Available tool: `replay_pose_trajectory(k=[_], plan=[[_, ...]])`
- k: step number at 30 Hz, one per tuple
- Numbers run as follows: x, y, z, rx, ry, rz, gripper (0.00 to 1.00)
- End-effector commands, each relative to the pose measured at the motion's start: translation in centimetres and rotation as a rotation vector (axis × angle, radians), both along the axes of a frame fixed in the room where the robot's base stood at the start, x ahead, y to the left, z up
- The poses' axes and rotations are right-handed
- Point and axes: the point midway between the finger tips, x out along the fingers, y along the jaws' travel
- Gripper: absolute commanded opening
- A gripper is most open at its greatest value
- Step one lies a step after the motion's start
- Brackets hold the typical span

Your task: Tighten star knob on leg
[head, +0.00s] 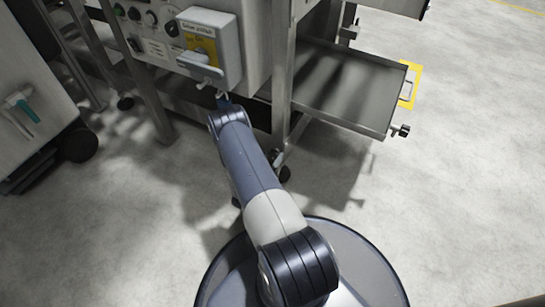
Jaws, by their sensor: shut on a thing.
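My gripper (222,98) is small and partly hidden at the far end of my arm. It is just below a white box (210,45) on the machine's front. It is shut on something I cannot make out. A metal leg (284,85) of the machine stands to the right of my gripper, apart from it in the picture. A dark knob-like fitting (350,31) is at the upper right by another post. A black knob (401,131) sticks out at the tray's near right corner. I cannot tell whether either is the star knob.
A shallow metal tray (345,95) juts out to the right of the leg. The floor at the right is clear.

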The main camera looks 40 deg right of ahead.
Motion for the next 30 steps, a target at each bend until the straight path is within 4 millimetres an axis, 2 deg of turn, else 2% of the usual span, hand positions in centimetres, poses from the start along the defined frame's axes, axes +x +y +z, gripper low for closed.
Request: replay_pose_trajectory(k=[2, 3, 11, 21, 25, 30], plan=[[-0.1, 0.1, -0.1, 0.003, 0.002, 0.001, 0.20], [-0.1, 0.1, -0.1, 0.003, 0.002, 0.001, 0.43], [0.0, 0.0, -0.1, 0.001, 0.001, 0.001, 0.64], [-0.2, 0.6, 0.1, 0.002, 0.002, 0.001, 0.64], [-0.9, 2.3, 0.2, 0.000, 0.004, 0.004, 0.64], [-2.2, 5.5, 0.3, 0.000, 0.006, 0.007, 0.64]])
